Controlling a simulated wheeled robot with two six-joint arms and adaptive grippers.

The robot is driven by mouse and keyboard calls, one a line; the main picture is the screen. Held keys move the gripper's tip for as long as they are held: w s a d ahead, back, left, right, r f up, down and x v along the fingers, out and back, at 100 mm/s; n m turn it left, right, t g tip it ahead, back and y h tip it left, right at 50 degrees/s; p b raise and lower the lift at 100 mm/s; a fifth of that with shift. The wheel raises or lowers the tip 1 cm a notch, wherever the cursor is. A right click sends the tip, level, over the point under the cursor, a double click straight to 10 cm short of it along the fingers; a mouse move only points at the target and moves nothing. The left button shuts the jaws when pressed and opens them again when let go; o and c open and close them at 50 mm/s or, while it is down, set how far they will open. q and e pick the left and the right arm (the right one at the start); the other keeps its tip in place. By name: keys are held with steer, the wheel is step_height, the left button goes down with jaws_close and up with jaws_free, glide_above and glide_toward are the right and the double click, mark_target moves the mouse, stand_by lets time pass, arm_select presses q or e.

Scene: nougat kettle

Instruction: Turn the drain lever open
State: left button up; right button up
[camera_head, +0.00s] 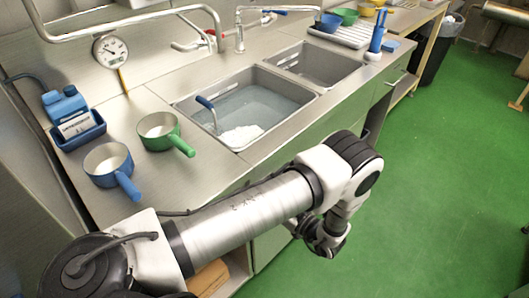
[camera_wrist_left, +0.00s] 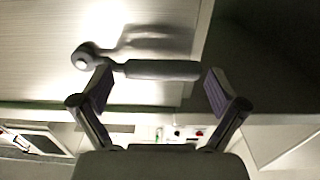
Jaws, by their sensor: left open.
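In the left wrist view the drain lever, a grey bar (camera_wrist_left: 165,70) with a round hub (camera_wrist_left: 86,56) at its left end, stands out from a pale brushed panel and casts a shadow on it. It lies roughly level in the picture. My left gripper (camera_wrist_left: 159,78) is open, one finger near the hub end and the other near the bar's free end. I cannot tell whether either finger touches it. In the head view my left gripper (camera_head: 328,244) is low in front of the counter; the lever is hidden there. My right gripper is not in view.
The steel counter (camera_head: 110,200) holds a blue pot (camera_head: 107,163), a green pot (camera_head: 158,130) and a blue caddy (camera_head: 76,130). The sink's left basin (camera_head: 245,105) holds water and white matter. Green floor (camera_head: 440,190) is clear at right.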

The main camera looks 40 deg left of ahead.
arm_select(q)
steer(key=shift+a, duration=0.7)
steer(key=shift+s+a+r, duration=0.15)
steer(key=shift+a, duration=0.1)
steer(key=shift+d, duration=0.1)
steer(key=shift+c, duration=1)
steer(key=c, duration=1.5)
steer(key=r+m, duration=0.1)
steer(key=w+r+m, duration=0.1)
steer(key=m, duration=0.1)
steer(key=shift+r+p, duration=0.35)
steer(key=m, duration=0.1)
steer(key=r+m, duration=0.1)
steer(key=shift+w+r+m, duration=0.2)
steer(key=shift+w+m, duration=0.1)
steer(key=o, duration=1.7)
